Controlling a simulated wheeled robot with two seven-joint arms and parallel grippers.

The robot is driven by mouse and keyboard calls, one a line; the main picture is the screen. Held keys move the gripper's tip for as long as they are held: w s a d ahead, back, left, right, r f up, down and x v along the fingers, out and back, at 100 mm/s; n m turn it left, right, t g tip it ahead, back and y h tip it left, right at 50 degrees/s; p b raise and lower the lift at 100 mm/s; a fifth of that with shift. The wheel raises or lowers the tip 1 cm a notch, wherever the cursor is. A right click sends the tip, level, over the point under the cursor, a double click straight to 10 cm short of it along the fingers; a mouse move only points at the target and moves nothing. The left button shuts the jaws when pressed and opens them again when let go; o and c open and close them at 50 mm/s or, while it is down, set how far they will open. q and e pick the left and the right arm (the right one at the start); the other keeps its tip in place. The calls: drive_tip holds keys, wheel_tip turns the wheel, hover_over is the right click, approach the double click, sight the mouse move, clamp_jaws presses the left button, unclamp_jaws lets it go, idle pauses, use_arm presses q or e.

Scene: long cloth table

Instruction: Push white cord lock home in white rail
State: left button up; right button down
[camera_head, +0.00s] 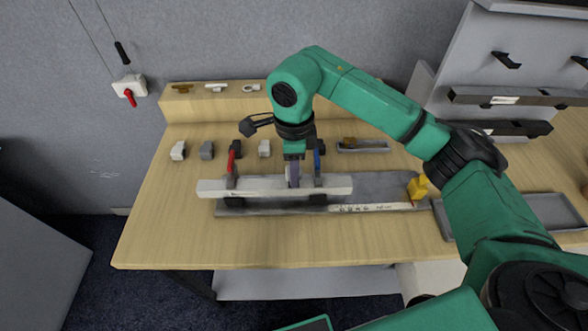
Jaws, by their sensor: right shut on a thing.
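The white rail (262,188) lies lengthwise across a grey fixture on the table, with a red-handled clamp (231,160) near its left part and a blue-handled clamp (317,162) near its right part. My right gripper (293,182) points down at the rail between the two clamps. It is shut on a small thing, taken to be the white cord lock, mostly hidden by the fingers. I cannot tell how deep it sits in the rail. My left gripper is not in view.
A small tray (362,146) lies behind right, and a yellow piece (417,187) stands at the fixture's right end. A larger grey tray (551,203) is at right. The front table strip is clear.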

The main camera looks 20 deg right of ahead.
drive_tip(key=shift+f, duration=0.2)
drive_tip(key=shift+f+b, duration=0.35)
drive_tip(key=shift+b, duration=0.05)
drive_tip(key=shift+f+b, duration=0.4)
drive_tip(key=shift+c, duration=2.3)
unclamp_jaws()
wheel_tip(320, 180, up, 6)
drive_tip(key=shift+w+f+b, duration=0.1)
drive_tip(key=shift+f+b, duration=0.05)
drive_tip(key=shift+b, duration=0.5)
wheel_tip(320, 180, up, 9)
drive_tip(key=p, duration=0.1)
